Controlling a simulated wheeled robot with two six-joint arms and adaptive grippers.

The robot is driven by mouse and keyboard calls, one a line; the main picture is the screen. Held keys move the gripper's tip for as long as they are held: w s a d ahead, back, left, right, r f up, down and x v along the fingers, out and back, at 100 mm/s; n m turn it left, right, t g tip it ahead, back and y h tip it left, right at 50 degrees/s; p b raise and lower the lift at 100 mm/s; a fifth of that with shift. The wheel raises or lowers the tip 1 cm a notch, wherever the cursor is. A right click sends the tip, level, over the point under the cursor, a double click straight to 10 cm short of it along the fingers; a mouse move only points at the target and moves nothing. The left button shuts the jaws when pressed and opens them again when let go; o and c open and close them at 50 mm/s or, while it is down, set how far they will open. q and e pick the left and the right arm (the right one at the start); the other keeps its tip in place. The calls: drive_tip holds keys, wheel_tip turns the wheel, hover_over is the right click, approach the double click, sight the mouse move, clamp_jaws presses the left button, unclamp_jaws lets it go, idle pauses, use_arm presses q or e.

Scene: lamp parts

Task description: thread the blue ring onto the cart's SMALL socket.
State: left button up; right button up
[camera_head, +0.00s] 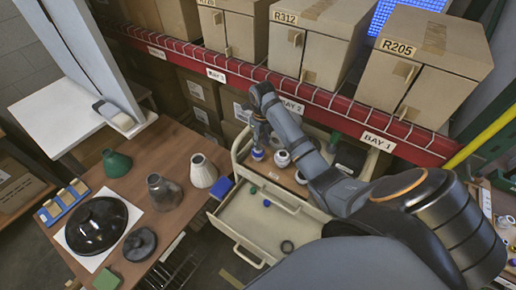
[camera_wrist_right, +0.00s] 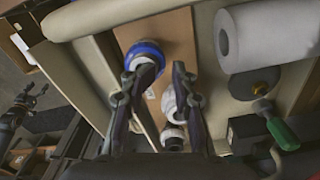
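The blue ring (camera_wrist_right: 148,52) is at the upper middle of the right wrist view, around a white-topped round part on the cart's brown top. It shows in the head view as a small blue spot (camera_head: 257,154). Two more white round fittings, a nearer one (camera_wrist_right: 170,103) and a lower one (camera_wrist_right: 174,137), stand in line with it. I cannot tell which socket is the small one.
A white roll (camera_wrist_right: 268,34) and a green-handled tool (camera_wrist_right: 283,132) lie right of the fittings. A shelf with cartons stands behind; a brown table (camera_head: 190,215) is left.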

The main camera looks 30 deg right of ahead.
sight(253, 153)
drive_tip(key=n, duration=0.3)
drive_tip(key=w+n, duration=0.1)
drive_tip(key=n, duration=0.2)
drive_tip(key=shift+a+n, duration=0.15)
drive_tip(key=shift+n, duration=0.15)
drive_tip(key=n, duration=0.4)
drive_tip(key=a+n, duration=0.1)
drive_tip(key=n, duration=0.2)
drive_tip(key=shift+w, duration=0.4)
drive_tip(key=n, duration=0.3)
drive_tip(key=a+n, duration=0.1)
drive_tip(key=n, duration=0.3)
drive_tip(key=shift+a, duration=0.15)
drive_tip(key=n, duration=0.4)
drive_tip(key=a+n, duration=0.1)
drive_tip(key=n, duration=0.1)
drive_tip(key=shift+s+n, duration=0.4)
drive_tip(key=n, duration=0.3)
drive_tip(key=s+n, duration=0.1)
drive_tip(key=n, duration=0.2)
drive_tip(key=shift+a+n, duration=0.2)
drive_tip(key=shift+n, duration=0.2)
drive_tip(key=shift+s, duration=0.1)
clamp_jaws()
